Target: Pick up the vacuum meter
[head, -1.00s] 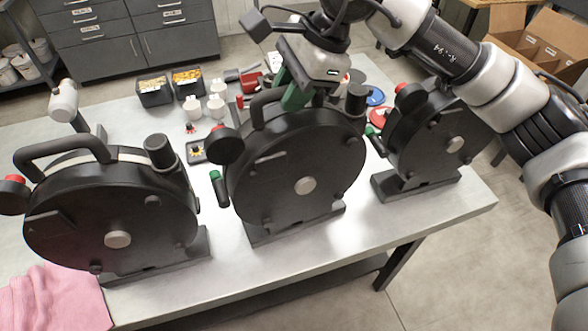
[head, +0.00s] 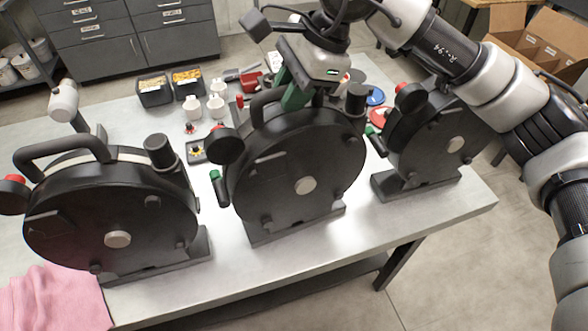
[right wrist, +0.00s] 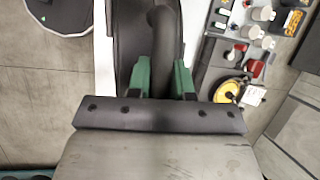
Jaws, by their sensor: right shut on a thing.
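Three round black meters stand upright in stands on the table. The middle vacuum meter (head: 290,185) has an arched handle on top, which also shows in the right wrist view (right wrist: 164,60). My right gripper (head: 292,95) comes from above, its green fingers (right wrist: 162,80) shut on that handle, one on each side. The middle meter still sits at its stand (head: 295,224). The left meter (head: 110,215) has a free handle (head: 60,148), and the right meter (head: 435,135) stands apart. My left gripper is not in view.
The metal table (head: 400,225) holds black bins (head: 155,91), white cups (head: 216,107) and small parts behind the meters. A pink cloth (head: 55,300) lies at the front left corner. Grey drawers (head: 130,30) stand behind. The table's right front corner is clear.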

